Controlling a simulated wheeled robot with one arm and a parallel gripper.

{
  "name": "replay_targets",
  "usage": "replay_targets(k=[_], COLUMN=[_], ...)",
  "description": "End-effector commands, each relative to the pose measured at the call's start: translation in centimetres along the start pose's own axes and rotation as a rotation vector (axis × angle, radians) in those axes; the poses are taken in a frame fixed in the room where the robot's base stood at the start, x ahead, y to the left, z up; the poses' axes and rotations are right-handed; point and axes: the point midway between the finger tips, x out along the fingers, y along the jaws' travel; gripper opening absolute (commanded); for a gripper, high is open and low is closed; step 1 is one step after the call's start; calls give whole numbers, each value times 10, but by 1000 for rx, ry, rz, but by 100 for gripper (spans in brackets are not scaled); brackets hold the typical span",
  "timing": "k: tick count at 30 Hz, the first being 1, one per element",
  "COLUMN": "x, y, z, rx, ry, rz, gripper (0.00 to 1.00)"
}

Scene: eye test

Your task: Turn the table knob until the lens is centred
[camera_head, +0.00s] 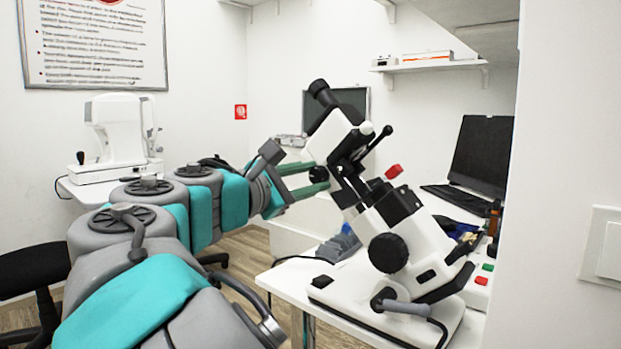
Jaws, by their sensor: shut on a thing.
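A white and black lensmeter-like instrument (342,142) stands tilted on the white table at the right. My gripper (318,178) reaches it from the left, with its two green fingers shut on a small black knob (318,174) at the instrument's left side. The fingers cover part of this knob, and I cannot tell for certain that it is the table knob. A larger black knob (388,252) sits lower on the instrument's side, apart from my gripper. The lens cannot be made out, so its centring does not show.
The white table (290,277) also bears a monitor (482,150) and a keyboard (458,199) behind the instrument. Another white device (118,130) stands at the left, with a black stool (33,268) nearby. A wall edge closes the right side.

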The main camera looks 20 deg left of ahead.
Motion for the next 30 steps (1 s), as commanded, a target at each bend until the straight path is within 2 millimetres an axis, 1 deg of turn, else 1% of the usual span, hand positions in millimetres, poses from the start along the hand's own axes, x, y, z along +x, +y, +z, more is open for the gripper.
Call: replay_targets(k=[9, 20, 21, 28, 29, 30], x=[1, 1, 1, 0, 0, 0], y=[-1, -1, -1, -1, -1, -1], z=[1, -1, -1, -1, -1, 0], rx=[139, 161, 161, 160, 160, 160], ry=[-4, 0, 0, 0, 0, 0], rz=[-3, -4, -4, -2, -2, -2], gripper=[0, 0, 42, 68, 71, 71])
